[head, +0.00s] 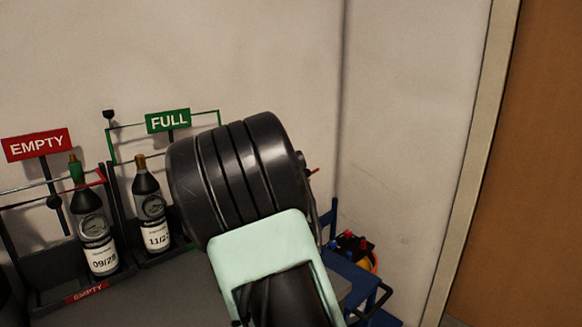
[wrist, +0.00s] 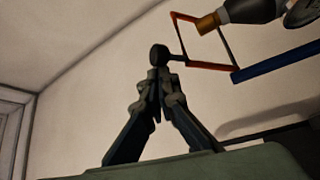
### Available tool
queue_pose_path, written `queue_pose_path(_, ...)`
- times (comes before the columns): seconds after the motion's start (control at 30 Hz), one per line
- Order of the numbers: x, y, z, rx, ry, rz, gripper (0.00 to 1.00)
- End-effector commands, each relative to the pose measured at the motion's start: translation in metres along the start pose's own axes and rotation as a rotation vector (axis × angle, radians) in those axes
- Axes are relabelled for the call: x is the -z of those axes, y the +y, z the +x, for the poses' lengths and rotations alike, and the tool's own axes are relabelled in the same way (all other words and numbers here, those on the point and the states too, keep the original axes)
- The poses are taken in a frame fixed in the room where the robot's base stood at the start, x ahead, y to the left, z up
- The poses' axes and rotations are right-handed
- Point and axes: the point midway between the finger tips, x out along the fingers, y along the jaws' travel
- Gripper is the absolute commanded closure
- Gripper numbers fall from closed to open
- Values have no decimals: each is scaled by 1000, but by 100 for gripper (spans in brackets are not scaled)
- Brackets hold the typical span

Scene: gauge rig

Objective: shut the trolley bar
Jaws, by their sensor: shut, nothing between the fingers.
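In the wrist view, the trolley bar (wrist: 212,67) is an orange-red bent frame with a round black knob (wrist: 158,54) on its end. It meets a blue rail (wrist: 280,65) at the right. My gripper (wrist: 158,88) is shut and empty, its fingertips just below the knob in the picture; I cannot tell whether they touch it. In the head view, my arm hides the gripper and most of the trolley. A small red bar end (head: 314,171) and part of the blue trolley (head: 352,272) show to the right of my arm.
A bottle (wrist: 238,12) is beside the bar in the wrist view. On the left, the EMPTY rack (head: 50,298) and the FULL rack (head: 119,212) each hold a gauged bottle. Coloured items (head: 352,243) are by the trolley. A wall and brown door (head: 540,160) are at right.

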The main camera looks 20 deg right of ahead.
Motion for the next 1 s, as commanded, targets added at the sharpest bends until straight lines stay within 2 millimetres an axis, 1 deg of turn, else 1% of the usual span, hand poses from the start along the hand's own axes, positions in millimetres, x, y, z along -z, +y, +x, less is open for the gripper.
queue_pose_path(0.03, -5, -5, -3, 1, -1, -2, 100)
queue_pose_path(0.2, -15, -14, -11, 1, -1, -2, 100)
queue_pose_path(0.4, -24, -24, -18, 1, -1, -2, 100)
queue_pose_path(0.7, -29, -31, -22, 0, 0, -1, 100)
queue_pose_path(1.0, -30, -32, -23, 0, 0, -1, 100)
